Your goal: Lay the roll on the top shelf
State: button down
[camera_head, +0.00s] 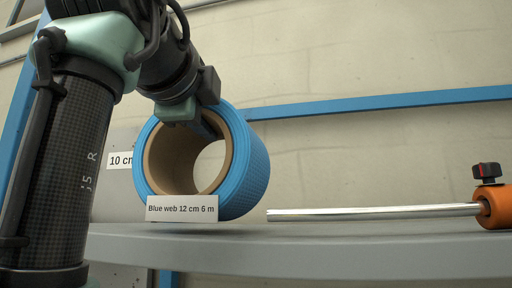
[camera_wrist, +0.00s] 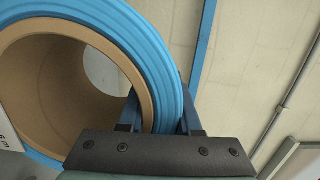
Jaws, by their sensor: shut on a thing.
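A blue roll (camera_head: 250,160) with a brown cardboard core is at the grey shelf (camera_head: 300,250), its open end facing the head camera. Its underside is at the shelf surface, partly behind a label reading "Blue web 12 cm 6 m" (camera_head: 182,208); I cannot tell whether it touches. My gripper (camera_head: 206,126) is shut on the roll's upper wall, one finger inside the core and one outside. In the wrist view the roll (camera_wrist: 150,50) fills the left, and my gripper (camera_wrist: 160,122) straddles its wall.
A second label, "10 cm" (camera_head: 120,160), is partly hidden behind the roll. A blue rail (camera_head: 390,103) runs behind.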

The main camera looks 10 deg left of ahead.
jog(key=shift+f+b, duration=0.45)
jog(key=shift+f, duration=0.25)
jog(key=c, duration=0.5)
grip_release()
jog(key=shift+d+f, duration=0.1)
